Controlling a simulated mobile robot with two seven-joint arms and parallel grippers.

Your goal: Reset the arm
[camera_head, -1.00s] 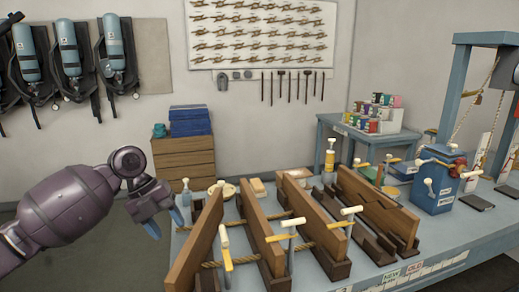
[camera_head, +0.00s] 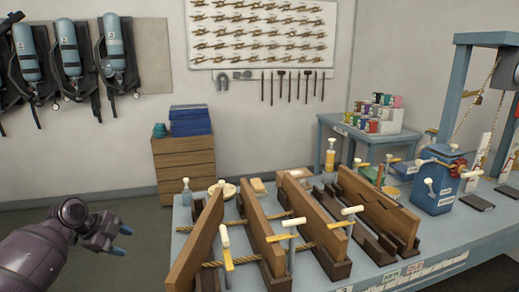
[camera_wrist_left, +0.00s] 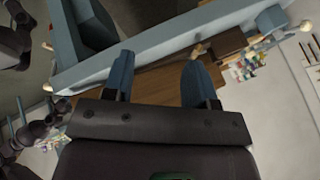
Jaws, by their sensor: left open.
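My left arm comes in at the lower left of the head view. Its gripper (camera_head: 118,240) hangs over the floor, left of the workbench and touching nothing there. In the left wrist view the two blue fingertips (camera_wrist_left: 160,82) stand well apart with no object held between them. My right gripper shows in neither view.
The blue-grey workbench (camera_head: 440,250) bears wooden boards (camera_head: 200,235) with ropes and clamps. A wooden drawer unit (camera_head: 184,165) with blue boxes (camera_head: 190,120) stands behind. Breathing sets (camera_head: 70,60) hang on the left wall. The floor (camera_head: 125,280) left of the bench is clear.

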